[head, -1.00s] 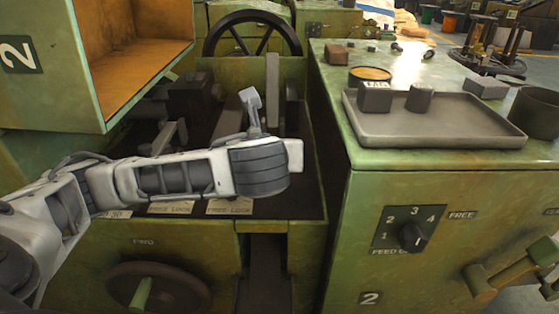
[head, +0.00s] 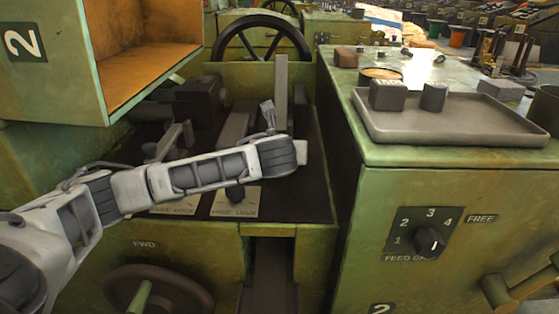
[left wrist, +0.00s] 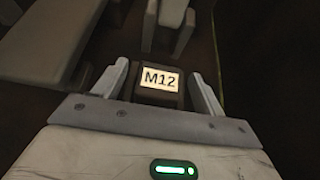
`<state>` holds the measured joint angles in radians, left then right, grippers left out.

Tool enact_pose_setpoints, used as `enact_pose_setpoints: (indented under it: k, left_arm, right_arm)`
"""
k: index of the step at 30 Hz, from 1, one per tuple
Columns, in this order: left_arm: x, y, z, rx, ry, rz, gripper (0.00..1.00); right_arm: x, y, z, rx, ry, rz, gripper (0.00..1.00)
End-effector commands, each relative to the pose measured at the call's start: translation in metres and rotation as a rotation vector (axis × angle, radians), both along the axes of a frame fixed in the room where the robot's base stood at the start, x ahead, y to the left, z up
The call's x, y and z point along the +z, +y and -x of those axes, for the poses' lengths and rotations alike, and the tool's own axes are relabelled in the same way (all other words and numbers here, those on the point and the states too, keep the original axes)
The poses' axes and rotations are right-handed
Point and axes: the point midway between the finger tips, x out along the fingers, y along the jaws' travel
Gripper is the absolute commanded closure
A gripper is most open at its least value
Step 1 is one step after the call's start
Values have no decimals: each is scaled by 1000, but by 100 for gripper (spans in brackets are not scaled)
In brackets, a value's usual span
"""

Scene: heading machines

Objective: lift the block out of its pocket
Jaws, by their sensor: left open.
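A dark block labelled M12 (left wrist: 150,95) sits in the left wrist view, its pale label facing the camera. My left gripper (left wrist: 160,74) is open, with one finger on each side of the block. A narrow gap shows beside the block, and I see no clear grip contact. In the head view my left gripper (head: 268,116) reaches over the dark bed of the green machine. The block is hidden there behind my wrist. The pocket walls are too dark to make out. My right gripper is not in view.
A tall grey upright (head: 281,88) stands close beside my left gripper. A grey bar (head: 236,124) lies to its left. An orange-lined box (head: 145,70) is at upper left.

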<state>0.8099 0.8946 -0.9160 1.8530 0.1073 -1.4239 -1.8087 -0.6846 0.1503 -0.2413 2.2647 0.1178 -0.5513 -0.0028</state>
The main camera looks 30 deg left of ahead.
Motion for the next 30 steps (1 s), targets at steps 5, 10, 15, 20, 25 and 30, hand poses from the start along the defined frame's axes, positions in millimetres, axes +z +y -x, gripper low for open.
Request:
enact_pose_setpoints:
  k: [5, 10, 15, 20, 25, 30]
  left_arm:
    - [-3, 3, -5, -1, 0, 0, 29]
    - [-3, 3, -5, -1, 0, 0, 37]
    - [-3, 3, -5, -1, 0, 0, 85]
    - [0, 3, -6, -1, -6, 0, 97]
    - [1, 3, -6, 0, -5, -1, 97]
    - [6, 3, -6, 0, -5, -1, 97]
  right_arm:
    - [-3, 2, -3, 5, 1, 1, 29]
    - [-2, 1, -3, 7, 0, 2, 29]
    - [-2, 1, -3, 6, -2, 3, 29]
    - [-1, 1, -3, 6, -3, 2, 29]
    - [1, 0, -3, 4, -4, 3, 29]
    - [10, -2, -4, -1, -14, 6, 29]
